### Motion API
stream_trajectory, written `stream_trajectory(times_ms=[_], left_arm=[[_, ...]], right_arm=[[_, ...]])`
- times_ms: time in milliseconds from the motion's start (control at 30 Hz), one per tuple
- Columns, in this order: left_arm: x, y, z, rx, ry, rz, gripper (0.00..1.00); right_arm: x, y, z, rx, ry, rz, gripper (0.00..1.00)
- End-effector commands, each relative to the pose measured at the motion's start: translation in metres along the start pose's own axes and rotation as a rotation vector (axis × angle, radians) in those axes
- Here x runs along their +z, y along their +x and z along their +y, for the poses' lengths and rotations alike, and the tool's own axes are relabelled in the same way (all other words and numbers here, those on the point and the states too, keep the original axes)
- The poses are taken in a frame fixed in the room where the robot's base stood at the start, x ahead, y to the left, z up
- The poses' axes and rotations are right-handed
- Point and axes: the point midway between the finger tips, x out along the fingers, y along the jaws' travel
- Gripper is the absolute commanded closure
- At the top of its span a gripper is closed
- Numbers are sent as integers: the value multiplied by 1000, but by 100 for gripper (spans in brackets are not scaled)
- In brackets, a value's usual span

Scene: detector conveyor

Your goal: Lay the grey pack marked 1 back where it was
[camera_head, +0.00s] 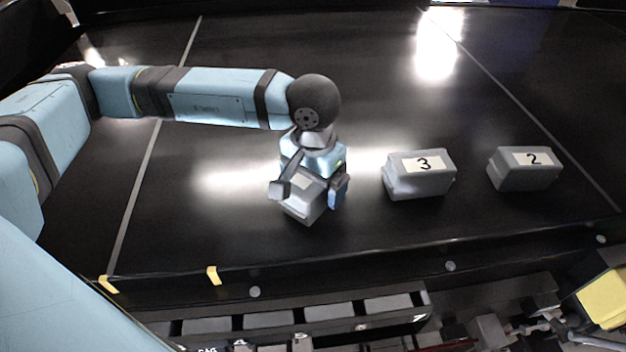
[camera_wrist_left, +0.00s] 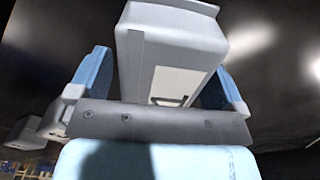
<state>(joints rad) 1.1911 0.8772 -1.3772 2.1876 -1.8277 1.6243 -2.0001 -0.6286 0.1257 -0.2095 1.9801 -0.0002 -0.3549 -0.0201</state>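My left gripper (camera_head: 308,193) is over the black belt, left of the other packs. It is shut on a grey pack (camera_head: 302,212), with one finger on each side. The pack looks tilted in the head view; I cannot tell for sure if it touches the belt. The left wrist view shows the same pack (camera_wrist_left: 180,32) between the blue finger pads, with a pale label (camera_wrist_left: 178,85) whose dark mark is partly hidden by the gripper. The mark cannot be read in full. My right gripper is not in view.
On the black belt (camera_head: 240,235), grey pack 3 (camera_head: 420,184) and grey pack 2 (camera_head: 510,178) stand to the right. Yellow tape marks (camera_head: 213,275) line the front edge. Below are a dark rack with numbered slots (camera_head: 333,312) and a yellow object (camera_head: 606,299). The belt left of my gripper is clear.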

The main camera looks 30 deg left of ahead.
Motion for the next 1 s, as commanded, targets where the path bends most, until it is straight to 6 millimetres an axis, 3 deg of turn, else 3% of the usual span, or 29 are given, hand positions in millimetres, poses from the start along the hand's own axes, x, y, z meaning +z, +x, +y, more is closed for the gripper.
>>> stream_trajectory(times_ms=[400,800,1000], left_arm=[[-1,-10,0,1,0,4,4],[-1,-93,0,0,1,5,4],[0,-118,0,1,1,2,4]], right_arm=[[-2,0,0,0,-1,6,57],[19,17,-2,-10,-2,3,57],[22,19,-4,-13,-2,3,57]])
